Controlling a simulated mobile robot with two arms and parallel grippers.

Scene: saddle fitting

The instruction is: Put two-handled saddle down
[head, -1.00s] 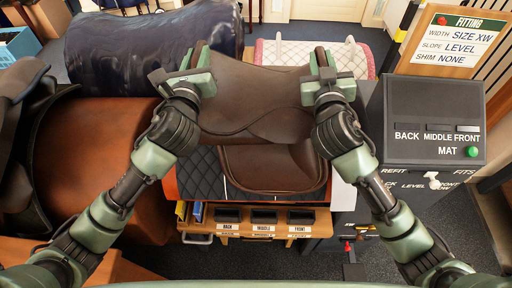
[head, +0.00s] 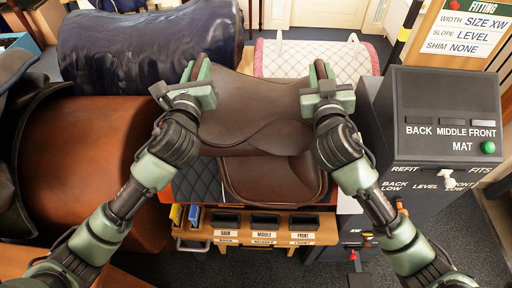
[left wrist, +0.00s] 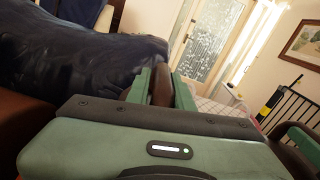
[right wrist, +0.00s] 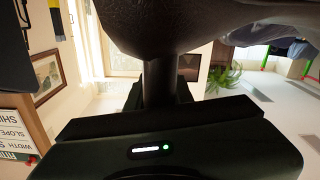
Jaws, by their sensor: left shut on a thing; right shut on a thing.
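The brown two-handled saddle (head: 255,108) hangs level between my grippers in the head view, with its curved flap (head: 275,178) nearest me. My left gripper (head: 201,84) is shut on its left handle. In the left wrist view the brown handle (left wrist: 161,86) stands between the jaws. My right gripper (head: 320,80) is shut on the right handle. In the right wrist view the handle (right wrist: 158,82) runs up into the saddle's dark body. Below the saddle is a dark quilted pad (head: 196,183). The saddle hides most of it, and I cannot tell whether they touch.
A wooden bench with labelled trays (head: 264,222) stands in front. A dark control box (head: 440,110) with a green button is close on the right. A brown saddle form (head: 75,150) is on the left. A blue-covered form (head: 150,50) and a white quilted pad (head: 320,60) are behind.

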